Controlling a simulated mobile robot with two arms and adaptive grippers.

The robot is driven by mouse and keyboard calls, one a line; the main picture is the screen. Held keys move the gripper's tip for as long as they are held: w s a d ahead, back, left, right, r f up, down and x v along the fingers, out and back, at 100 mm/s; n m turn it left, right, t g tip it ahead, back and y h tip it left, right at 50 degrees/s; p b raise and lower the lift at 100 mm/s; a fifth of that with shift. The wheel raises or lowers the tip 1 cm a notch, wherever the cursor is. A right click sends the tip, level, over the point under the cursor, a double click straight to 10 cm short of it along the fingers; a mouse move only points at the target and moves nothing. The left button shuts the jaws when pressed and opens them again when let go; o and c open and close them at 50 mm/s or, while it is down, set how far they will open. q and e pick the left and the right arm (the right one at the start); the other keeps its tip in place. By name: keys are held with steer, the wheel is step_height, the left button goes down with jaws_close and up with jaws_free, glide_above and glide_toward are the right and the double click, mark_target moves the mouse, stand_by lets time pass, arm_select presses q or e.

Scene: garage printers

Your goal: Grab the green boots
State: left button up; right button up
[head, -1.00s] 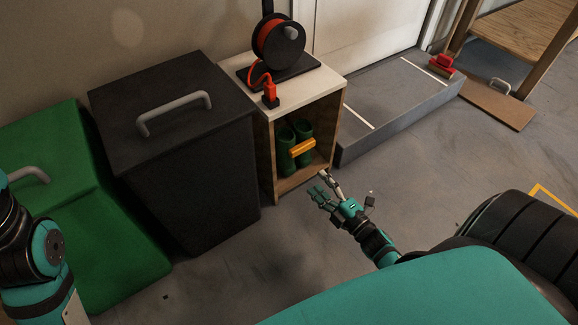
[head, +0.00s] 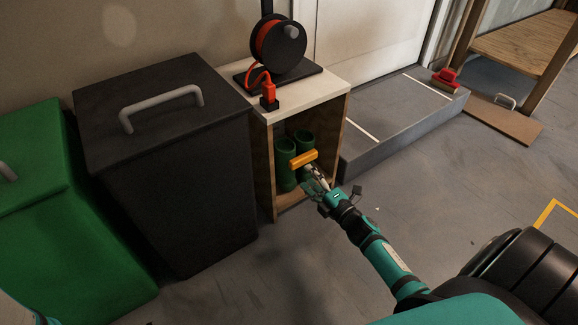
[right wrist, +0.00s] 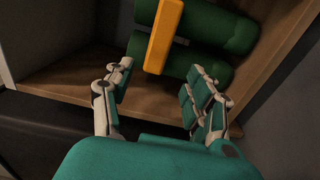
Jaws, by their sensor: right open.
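The green boots (head: 286,165) stand upright side by side inside an open-fronted wooden cabinet, with a yellow-orange bar (head: 303,158) across their front. In the right wrist view the boots (right wrist: 208,28) and the bar (right wrist: 163,35) lie just beyond my fingers. My right gripper (head: 316,182) is at the cabinet opening, low in front of the boots. In the right wrist view my right gripper (right wrist: 155,92) is open and empty, its fingers spread either side of the bar's lower end, apart from it. My left gripper is not in view.
The cabinet (head: 262,172) has side walls close around the boots. A cable reel (head: 278,45) stands on its top. A black bin (head: 170,170) is close on the left, beside a green bin (head: 60,220). A grey step (head: 400,115) lies right; the floor in front is clear.

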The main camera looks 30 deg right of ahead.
mark_target(299, 164)
steer(key=w+b, duration=0.3)
steer(key=w, duration=0.1)
steer(key=shift+w+r, duration=0.1)
steer(key=shift+w, duration=0.1)
steer(key=shift+w+a+r, duration=0.1)
steer(key=shift+w+r, duration=0.05)
steer(key=shift+w, duration=0.3)
jaws_close()
steer(key=shift+r, duration=0.25)
